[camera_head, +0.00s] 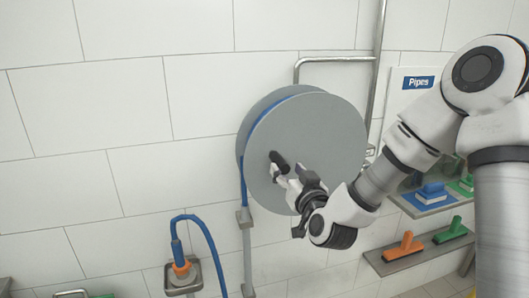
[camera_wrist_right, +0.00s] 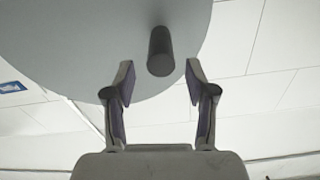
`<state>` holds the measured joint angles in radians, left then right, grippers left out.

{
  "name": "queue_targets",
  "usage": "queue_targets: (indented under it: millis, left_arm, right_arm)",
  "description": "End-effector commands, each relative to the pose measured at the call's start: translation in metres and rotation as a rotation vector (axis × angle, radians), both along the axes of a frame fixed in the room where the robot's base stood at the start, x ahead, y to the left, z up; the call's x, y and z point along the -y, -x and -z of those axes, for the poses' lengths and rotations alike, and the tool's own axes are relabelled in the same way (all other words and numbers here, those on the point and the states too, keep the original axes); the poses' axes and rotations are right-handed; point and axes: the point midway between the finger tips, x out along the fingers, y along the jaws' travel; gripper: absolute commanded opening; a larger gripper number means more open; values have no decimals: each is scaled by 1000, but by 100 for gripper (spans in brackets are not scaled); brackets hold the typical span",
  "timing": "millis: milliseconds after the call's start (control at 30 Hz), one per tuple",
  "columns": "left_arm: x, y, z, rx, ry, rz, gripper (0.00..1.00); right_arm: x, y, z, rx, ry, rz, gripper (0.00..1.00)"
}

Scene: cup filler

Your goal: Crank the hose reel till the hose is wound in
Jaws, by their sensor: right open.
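The hose reel (camera_head: 318,135) is a large grey disc on the tiled wall, with blue hose showing along its left rim. Its dark crank handle (camera_head: 279,160) sticks out left of the disc's middle. My right gripper (camera_head: 285,178) is at the handle. In the right wrist view the handle (camera_wrist_right: 160,52) stands between and just beyond the tips of my open right gripper (camera_wrist_right: 160,80), apart from both fingers. The blue hose (camera_head: 243,180) runs down from the reel's left side. My left gripper is not in view.
A hose nozzle with an orange collar (camera_head: 181,266) sits in a wall holder at lower left. Shelves at right hold a blue brush (camera_head: 432,193), an orange squeegee (camera_head: 404,246) and green tools. A metal pipe (camera_head: 335,59) runs above the reel. The wall at left is clear.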

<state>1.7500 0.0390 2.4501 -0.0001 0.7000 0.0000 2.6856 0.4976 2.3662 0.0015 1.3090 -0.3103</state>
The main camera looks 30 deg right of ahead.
Motion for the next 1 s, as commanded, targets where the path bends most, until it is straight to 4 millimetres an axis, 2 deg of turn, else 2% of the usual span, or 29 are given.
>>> queue_targets:
  millis: [300,400,667,700,833,867,1000]
  left_arm:
    - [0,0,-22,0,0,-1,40]
    - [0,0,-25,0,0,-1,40]
    - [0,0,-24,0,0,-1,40]
    - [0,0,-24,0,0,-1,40]
    - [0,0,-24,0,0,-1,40]
    - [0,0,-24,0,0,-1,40]
    - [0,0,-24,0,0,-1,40]
  right_arm:
    - [13,-55,-1,-3,5,0,56]
    - [15,-67,0,-4,3,-1,56]
    - [16,-71,3,-4,3,-2,56]
    - [16,-71,3,-4,3,-2,49]
    - [16,-71,2,-4,3,-2,2]
    - [16,-71,2,-4,3,-2,0]
    - [16,-71,2,-3,3,-3,0]
